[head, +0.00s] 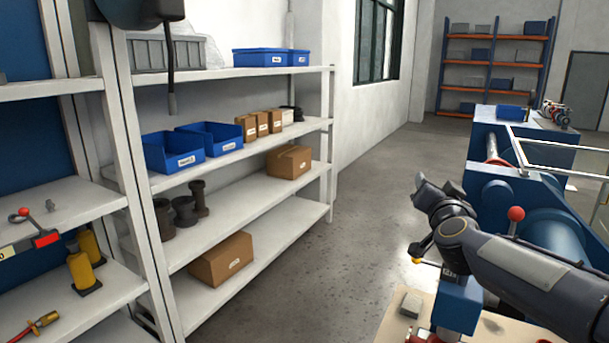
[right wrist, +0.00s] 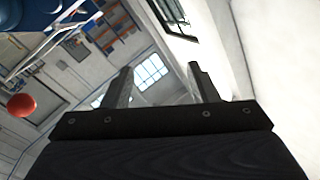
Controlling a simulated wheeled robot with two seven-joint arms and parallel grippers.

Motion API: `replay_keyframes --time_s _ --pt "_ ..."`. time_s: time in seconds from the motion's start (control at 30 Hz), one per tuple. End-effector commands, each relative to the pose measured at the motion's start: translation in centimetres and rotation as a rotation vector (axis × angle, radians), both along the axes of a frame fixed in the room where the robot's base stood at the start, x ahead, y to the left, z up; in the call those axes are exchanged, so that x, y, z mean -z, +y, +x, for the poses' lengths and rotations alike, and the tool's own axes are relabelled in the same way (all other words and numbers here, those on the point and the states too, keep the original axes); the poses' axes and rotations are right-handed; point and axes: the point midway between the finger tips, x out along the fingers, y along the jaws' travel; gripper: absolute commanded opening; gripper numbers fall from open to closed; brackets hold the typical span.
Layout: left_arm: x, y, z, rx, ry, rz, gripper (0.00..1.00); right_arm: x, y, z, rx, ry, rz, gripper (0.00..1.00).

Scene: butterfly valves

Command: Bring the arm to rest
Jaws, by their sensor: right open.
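My right arm comes in from the right in the head view. Its gripper (head: 436,190) is raised in front of the blue machine, with its fingers pointing up and away to the left. In the right wrist view the two fingers of this gripper (right wrist: 164,85) stand well apart with nothing between them. Beyond them are a wall and windows. My left gripper is in neither view. Butterfly valves cannot be made out clearly in these frames.
A blue machine (head: 560,222) with a red ball knob (head: 515,213) stands close to my right arm. Below is a light bench top (head: 385,325) with a blue block (head: 457,305). White shelves (head: 262,235) with blue bins (head: 173,152) stand at left. The floor (head: 350,215) between is clear.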

Motion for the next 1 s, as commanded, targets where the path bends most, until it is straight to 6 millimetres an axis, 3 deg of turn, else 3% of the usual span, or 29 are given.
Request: replay_keyframes --time_s 0.03,0.17,0.4,0.5,0.6,0.7,0.8,1.0 --pt "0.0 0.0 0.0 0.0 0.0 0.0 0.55 0.3 0.4 -3.2 -0.097 0.045 0.005 0.54" --pt "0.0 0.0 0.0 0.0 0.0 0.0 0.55 4.3 3.1 -11.4 -0.332 0.233 0.012 0.54" --pt "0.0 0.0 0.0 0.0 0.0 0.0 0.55 14.5 6.2 -26.4 -0.547 0.634 0.023 0.54" --pt "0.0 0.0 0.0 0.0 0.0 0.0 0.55 18.5 6.8 -31.7 -0.576 0.79 0.028 0.54" --pt "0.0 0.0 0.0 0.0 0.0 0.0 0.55 21.5 7.1 -35.8 -0.585 0.916 0.034 0.54" --pt "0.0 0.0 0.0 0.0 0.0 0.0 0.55 23.5 7.1 -38.5 -0.582 0.998 0.038 0.54" --pt "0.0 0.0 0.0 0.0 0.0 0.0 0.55 24.4 7.2 -39.7 -0.58 1.041 0.042 0.54" --pt "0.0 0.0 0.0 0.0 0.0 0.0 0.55 24.6 7.2 -40.0 -0.58 1.05 0.042 0.54"
